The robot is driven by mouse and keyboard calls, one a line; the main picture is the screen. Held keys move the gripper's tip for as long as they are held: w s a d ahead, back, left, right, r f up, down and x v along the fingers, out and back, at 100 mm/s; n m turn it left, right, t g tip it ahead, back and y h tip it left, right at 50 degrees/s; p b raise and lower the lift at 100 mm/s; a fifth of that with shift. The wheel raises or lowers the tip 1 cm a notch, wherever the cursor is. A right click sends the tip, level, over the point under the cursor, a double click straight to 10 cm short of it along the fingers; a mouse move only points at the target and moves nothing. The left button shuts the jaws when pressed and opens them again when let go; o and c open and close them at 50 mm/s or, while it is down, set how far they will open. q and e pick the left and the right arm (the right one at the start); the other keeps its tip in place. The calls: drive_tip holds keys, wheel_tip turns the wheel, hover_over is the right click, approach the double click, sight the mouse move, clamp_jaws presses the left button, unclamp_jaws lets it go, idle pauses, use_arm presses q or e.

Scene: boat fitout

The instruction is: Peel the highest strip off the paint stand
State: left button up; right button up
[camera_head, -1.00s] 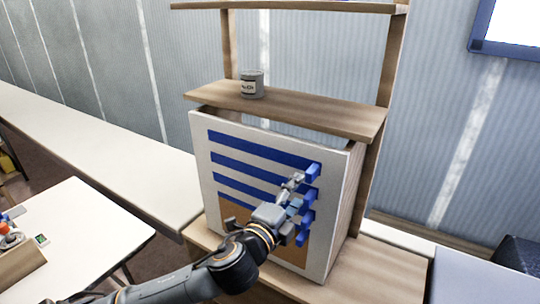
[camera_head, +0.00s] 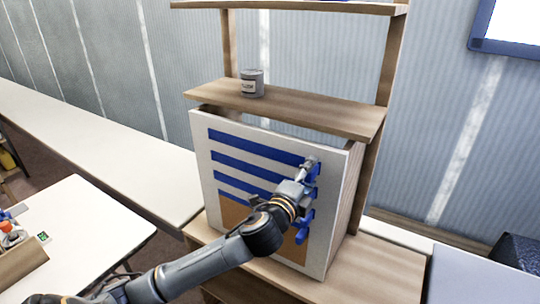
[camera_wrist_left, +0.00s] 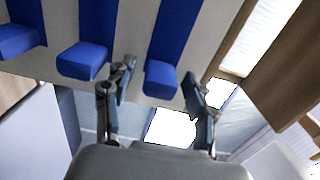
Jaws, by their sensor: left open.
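The paint stand (camera_head: 340,180) is an upright panel with several blue strips across it, each with a blue tab at its right end. The highest strip (camera_head: 252,146) lies flat on the panel. My left gripper (camera_head: 311,164) is at its right end and hides most of its tab. In the left wrist view the strips run up and down, with the highest strip (camera_wrist_left: 184,28) rightmost. Its tab (camera_wrist_left: 160,82) stands between the open fingers of the left gripper (camera_wrist_left: 162,95), apparently touching neither. My right gripper does not show.
A grey can (camera_head: 252,84) stands on the wooden shelf (camera_head: 310,112) just above the panel. Lower blue tabs (camera_head: 304,228) stick out below my gripper. A white table (camera_head: 90,225) is at the left, and a long white counter (camera_head: 110,150) runs along the wall.

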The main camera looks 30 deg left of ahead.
use_arm(q)
drive_tip(key=c, duration=1.1)
drive_tip(key=shift+c, duration=0.2)
drive_tip(key=shift+s+f, duration=0.1)
drive_tip(key=shift+s, duration=1.2)
drive_tip(key=shift+s+d, duration=0.1)
drive_tip(key=shift+s, duration=0.05)
drive_tip(key=s, duration=0.8)
drive_tip(key=shift+d, duration=0.2)
